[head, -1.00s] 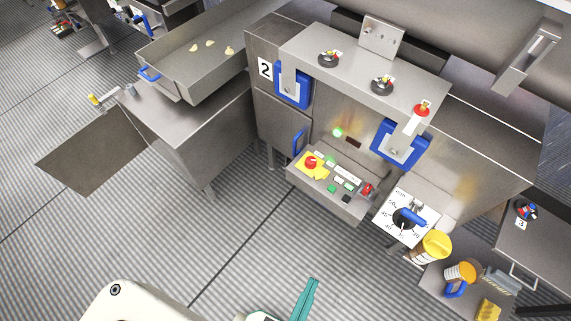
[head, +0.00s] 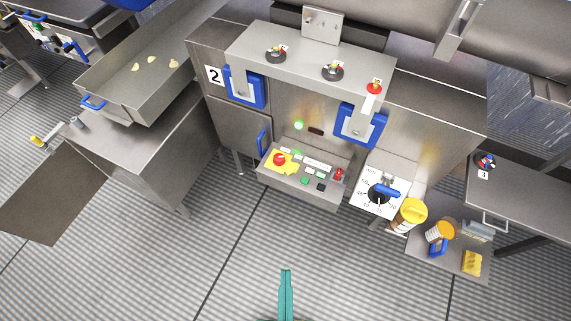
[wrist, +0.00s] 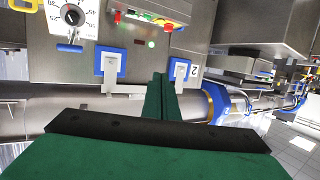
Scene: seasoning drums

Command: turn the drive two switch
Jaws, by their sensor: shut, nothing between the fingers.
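The drum station marked with a 2 plate (head: 214,76) stands ahead. Its control panel (head: 318,191) carries a red mushroom button on yellow (head: 280,160), several small buttons, and a red switch (head: 339,174) at its right end. Two dark round knobs, the left one (head: 275,55) and the right one (head: 332,72), sit on the top housing. I cannot read which control is the drive two switch. My gripper (head: 286,272) is shut and empty, low in the head view and apart from the panel. Its green fingers (wrist: 163,78) also show in the wrist view.
A dial with a blue handle (head: 386,191) is right of the panel. Yellow-lidded (head: 410,213) and orange-lidded (head: 441,230) jars stand on a low shelf. A steel table (head: 150,150) is left. Open striped floor (head: 220,260) lies in front of the panel.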

